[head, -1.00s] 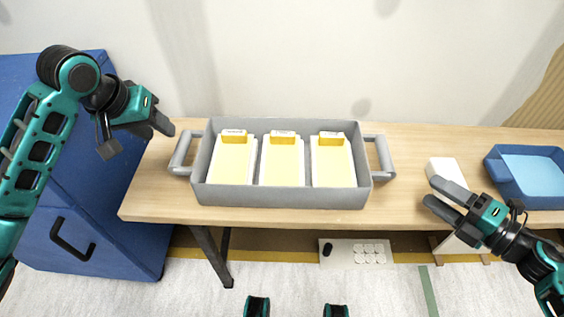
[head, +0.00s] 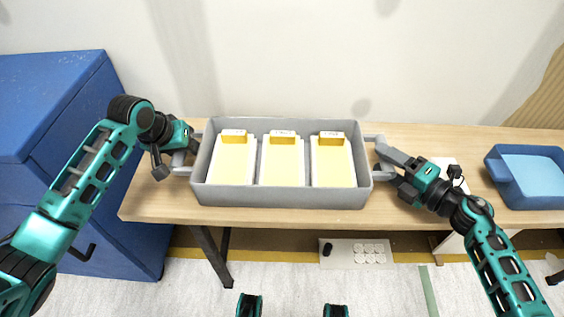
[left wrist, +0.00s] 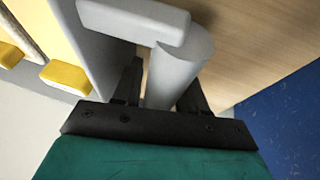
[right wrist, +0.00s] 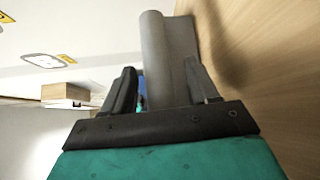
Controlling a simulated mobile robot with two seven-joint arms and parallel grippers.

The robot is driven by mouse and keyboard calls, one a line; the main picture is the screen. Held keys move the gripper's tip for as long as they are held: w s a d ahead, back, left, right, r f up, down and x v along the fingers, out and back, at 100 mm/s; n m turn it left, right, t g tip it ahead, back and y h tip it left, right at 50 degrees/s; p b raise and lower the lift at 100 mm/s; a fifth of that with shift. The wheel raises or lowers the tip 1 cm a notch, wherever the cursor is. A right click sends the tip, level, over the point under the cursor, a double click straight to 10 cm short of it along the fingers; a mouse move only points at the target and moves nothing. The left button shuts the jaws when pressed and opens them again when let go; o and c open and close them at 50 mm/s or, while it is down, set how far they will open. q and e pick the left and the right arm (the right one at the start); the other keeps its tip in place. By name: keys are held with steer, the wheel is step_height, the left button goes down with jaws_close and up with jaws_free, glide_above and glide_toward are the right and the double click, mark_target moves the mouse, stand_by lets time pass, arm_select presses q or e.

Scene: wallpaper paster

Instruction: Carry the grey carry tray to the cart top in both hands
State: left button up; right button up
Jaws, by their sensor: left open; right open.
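The grey carry tray (head: 280,197) stands on the wooden table, with three compartments holding pale yellow stacks with orange-yellow tabs. My left gripper (head: 190,142) is at the tray's left handle; in the left wrist view its open fingers (left wrist: 160,90) stand on both sides of the grey handle bar (left wrist: 178,75). My right gripper (head: 392,160) is at the right handle; in the right wrist view its open fingers (right wrist: 163,85) lie either side of the grey handle bar (right wrist: 158,50). The cart top is not clearly identifiable.
A blue bin (head: 528,180) stands at the table's right end. A white block (head: 447,165) lies behind my right gripper. A blue cabinet (head: 60,110) stands left of the table (head: 300,219). A panel with white discs (head: 356,252) shows below the table.

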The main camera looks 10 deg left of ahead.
arm_select(q)
steer(key=shift+c, duration=0.2)
arm_select(e)
steer(key=shift+c, duration=0.2)
arm_select(q)
jaws_close()
arm_select(e)
steer(key=c, duration=0.7)
jaws_close()
